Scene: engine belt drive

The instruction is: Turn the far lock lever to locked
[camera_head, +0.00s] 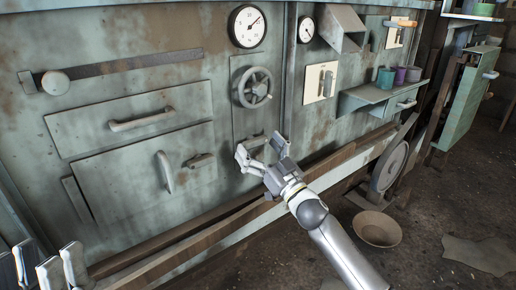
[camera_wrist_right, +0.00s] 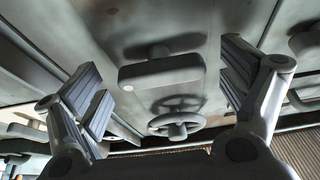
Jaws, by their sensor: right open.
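My right gripper (camera_head: 262,155) is open at the panel below the handwheel. A small grey lever (camera_head: 254,141), partly hidden by the fingers in the head view, is there. In the right wrist view a block-shaped lever (camera_wrist_right: 160,73) on a round pivot lies between the two spread fingers, with a gap on both sides. I cannot tell its lock setting. A second small lever (camera_head: 201,160) is on the door panel to the left. My left gripper (camera_head: 45,268) is at the bottom left corner, its fingertips apart and nothing visible between them.
The handwheel (camera_head: 255,87) is just above the right gripper; it also shows in the wrist view (camera_wrist_right: 177,124). A door handle (camera_head: 165,172) and drawer handle (camera_head: 142,120) stick out on the left. A rail (camera_head: 190,235) runs below. A bowl (camera_head: 377,229) sits on the floor.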

